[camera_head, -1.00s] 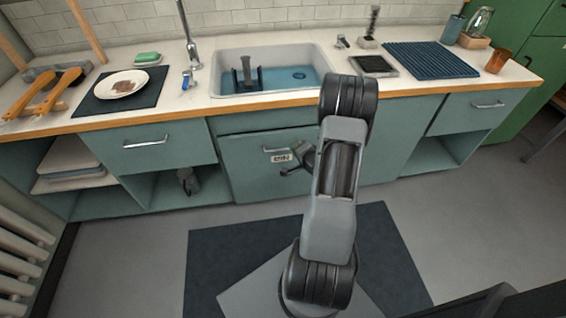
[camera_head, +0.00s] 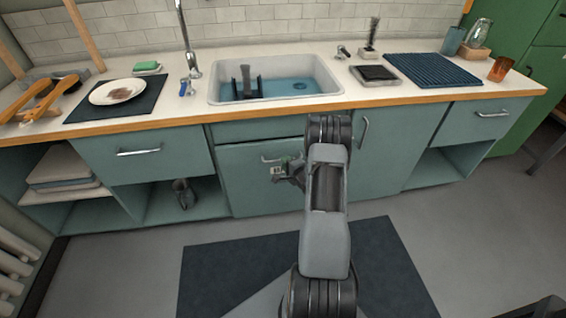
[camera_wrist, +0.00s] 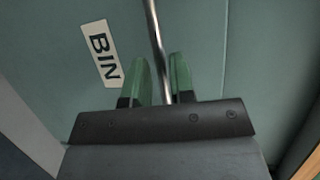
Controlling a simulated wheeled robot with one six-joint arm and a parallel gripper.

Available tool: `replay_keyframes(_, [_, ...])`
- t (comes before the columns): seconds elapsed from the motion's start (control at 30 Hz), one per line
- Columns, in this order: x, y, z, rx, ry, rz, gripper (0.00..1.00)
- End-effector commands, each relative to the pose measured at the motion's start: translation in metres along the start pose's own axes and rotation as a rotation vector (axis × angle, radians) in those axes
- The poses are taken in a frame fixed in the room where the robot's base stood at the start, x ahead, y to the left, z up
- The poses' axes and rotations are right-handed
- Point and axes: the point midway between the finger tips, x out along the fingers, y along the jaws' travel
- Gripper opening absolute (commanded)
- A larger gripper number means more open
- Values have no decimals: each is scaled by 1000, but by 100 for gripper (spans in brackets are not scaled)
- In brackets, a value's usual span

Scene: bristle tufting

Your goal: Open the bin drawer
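The bin drawer (camera_head: 250,190) is the teal front below the sink and looks closed. Its white BIN label (camera_wrist: 101,54) shows in the wrist view, tilted by the camera angle; in the head view my gripper partly covers the label. The metal bar handle (camera_wrist: 154,30) runs down between the two green fingers of my gripper (camera_wrist: 160,78). My gripper is open, with a finger on each side of the bar and small gaps showing. In the head view my gripper (camera_head: 284,168) is at the drawer front, and the handle's left end (camera_head: 264,159) shows beside it.
A drawer with a bar handle (camera_head: 138,152) is left of the bin front, above an open shelf. A tall door with an upright handle (camera_head: 363,131) is to the right. The sink (camera_head: 330,84) is above. A dark mat (camera_head: 385,250) lies on clear floor in front.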

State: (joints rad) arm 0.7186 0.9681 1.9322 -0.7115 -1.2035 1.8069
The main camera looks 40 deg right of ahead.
Motion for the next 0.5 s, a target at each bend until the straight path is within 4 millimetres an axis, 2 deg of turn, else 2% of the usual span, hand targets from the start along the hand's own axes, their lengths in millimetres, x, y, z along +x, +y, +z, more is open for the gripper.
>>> replay_keyframes(0.2, [21, 1, 0, -1, -1, 0, 23])
replay_keyframes(0.5, [27, 0, 0, -1, 0, 1, 23])
